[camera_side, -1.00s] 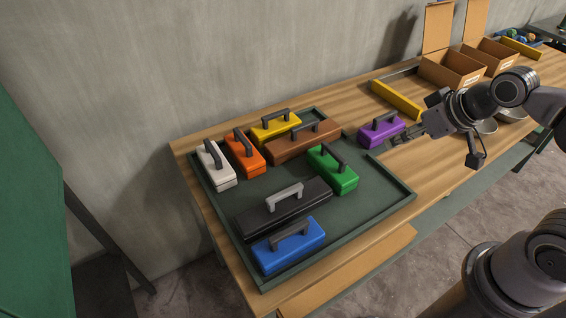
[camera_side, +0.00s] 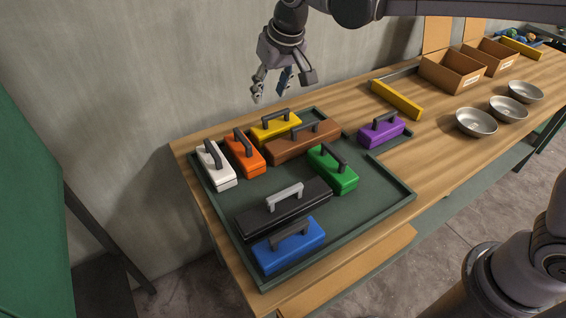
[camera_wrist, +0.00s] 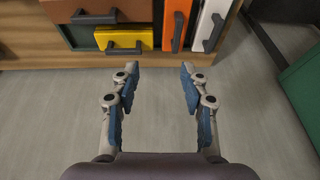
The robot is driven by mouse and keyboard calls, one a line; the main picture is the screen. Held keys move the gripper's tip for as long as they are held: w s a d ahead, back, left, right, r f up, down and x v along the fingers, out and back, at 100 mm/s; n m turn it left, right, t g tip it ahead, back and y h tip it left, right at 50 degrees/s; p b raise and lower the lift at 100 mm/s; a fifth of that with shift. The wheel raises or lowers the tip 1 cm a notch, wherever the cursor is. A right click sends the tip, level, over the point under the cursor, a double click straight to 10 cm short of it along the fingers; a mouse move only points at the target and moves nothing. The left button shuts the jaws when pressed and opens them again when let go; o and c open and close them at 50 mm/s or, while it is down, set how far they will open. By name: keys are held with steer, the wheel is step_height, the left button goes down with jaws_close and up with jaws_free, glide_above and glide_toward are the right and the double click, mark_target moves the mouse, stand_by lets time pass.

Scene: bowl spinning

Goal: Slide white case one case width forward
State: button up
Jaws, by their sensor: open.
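The white case (camera_side: 222,179) stands in the left corner of the dark green tray (camera_side: 375,200), with its dark handle up. The orange case (camera_side: 247,160) is close beside it on the right. In the wrist view the white case (camera_wrist: 208,10) shows at the top, right of centre, partly cut off by the frame. My gripper (camera_side: 271,92) is open and empty. It hangs in the air above the far edge of the tray, up and to the right of the white case.
The yellow case (camera_side: 275,128), brown case (camera_side: 302,143), green case (camera_side: 335,173), black case (camera_side: 285,208) and blue case (camera_side: 288,248) share the tray. The purple case (camera_side: 381,133) sits at its right corner. Metal bowls (camera_side: 476,122) stand farther right. The tray's right front is clear.

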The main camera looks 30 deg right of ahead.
steer(key=g, duration=0.1)
glide_toward(212, 149)
steer(key=shift+w+f, duration=0.2)
steer(key=shift+f, duration=0.25)
steer(key=shift+w+a+f, duration=0.1)
steer(key=shift+a+f, duration=0.1)
steer(key=shift+f, duration=0.25)
steer(key=shift+x, duration=3.35)
steer(key=shift+d, duration=0.15)
jaws_close()
steer(key=shift+s, duration=4.3)
jaws_free()
